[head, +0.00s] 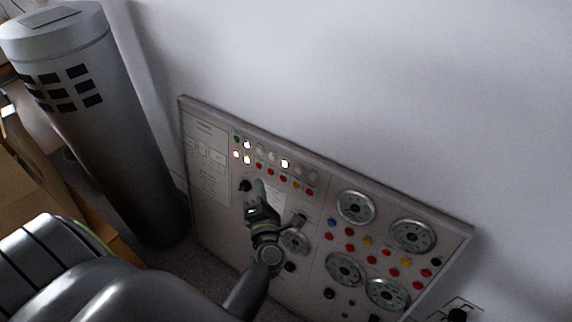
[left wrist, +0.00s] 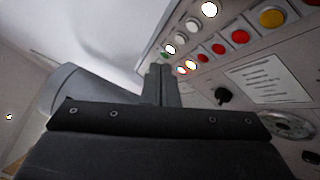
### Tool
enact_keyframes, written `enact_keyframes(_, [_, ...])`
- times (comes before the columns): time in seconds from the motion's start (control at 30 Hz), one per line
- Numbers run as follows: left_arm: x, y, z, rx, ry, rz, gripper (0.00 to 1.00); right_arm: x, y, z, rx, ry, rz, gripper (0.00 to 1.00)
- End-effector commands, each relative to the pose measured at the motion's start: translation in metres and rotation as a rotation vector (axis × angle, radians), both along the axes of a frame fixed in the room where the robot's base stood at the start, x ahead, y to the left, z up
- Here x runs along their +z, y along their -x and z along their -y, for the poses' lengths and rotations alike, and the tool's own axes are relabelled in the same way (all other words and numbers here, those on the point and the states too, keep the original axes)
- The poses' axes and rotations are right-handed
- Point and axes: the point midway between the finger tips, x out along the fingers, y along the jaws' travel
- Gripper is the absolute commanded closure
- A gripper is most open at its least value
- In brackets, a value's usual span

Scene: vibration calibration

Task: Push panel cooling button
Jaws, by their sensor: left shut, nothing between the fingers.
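The grey control panel (head: 212,222) leans along the white wall, with two slanted rows of small buttons near its top left. Several are lit, among them a white one (head: 285,163) and a yellow one (head: 247,160); red ones (head: 271,171) follow to the right. I cannot read which button is for cooling. My left gripper (head: 259,186) is shut and empty, in front of the panel just below the rows. In the left wrist view its closed fingers (left wrist: 160,82) point toward the lit end of the rows; I cannot tell whether they touch the panel. My right gripper is out of view.
Several round gauges (head: 356,207) and more coloured buttons (head: 368,240) cover the panel's right part. A black knob (left wrist: 222,96) and a paper label (left wrist: 282,84) are close to my left gripper. A tall grey cylinder (head: 110,130) stands left of the panel.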

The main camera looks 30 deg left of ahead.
Motion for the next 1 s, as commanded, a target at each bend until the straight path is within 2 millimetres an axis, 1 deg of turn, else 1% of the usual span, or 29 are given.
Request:
enact_keyframes(0.13, [-0.002, -0.003, 0.000, -0.001, -0.001, -0.002, 1.00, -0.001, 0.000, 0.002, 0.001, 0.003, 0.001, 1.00])
enact_keyframes(0.27, [-0.004, -0.015, 0.001, -0.002, -0.001, 0.002, 1.00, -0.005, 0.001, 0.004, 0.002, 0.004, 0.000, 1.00])
enact_keyframes(0.5, [-0.012, -0.048, 0.004, -0.003, -0.003, 0.001, 1.00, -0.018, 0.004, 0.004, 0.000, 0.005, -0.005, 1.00])
enact_keyframes(0.7, [-0.017, -0.072, 0.006, -0.003, -0.004, -0.001, 1.00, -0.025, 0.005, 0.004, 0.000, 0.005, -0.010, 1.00])
enact_keyframes(0.83, [-0.018, -0.081, 0.007, -0.002, -0.002, -0.001, 1.00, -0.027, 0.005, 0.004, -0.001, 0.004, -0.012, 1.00])
enact_keyframes(1.0, [-0.018, -0.086, 0.007, -0.001, -0.002, -0.002, 1.00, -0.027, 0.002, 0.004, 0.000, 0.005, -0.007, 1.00])
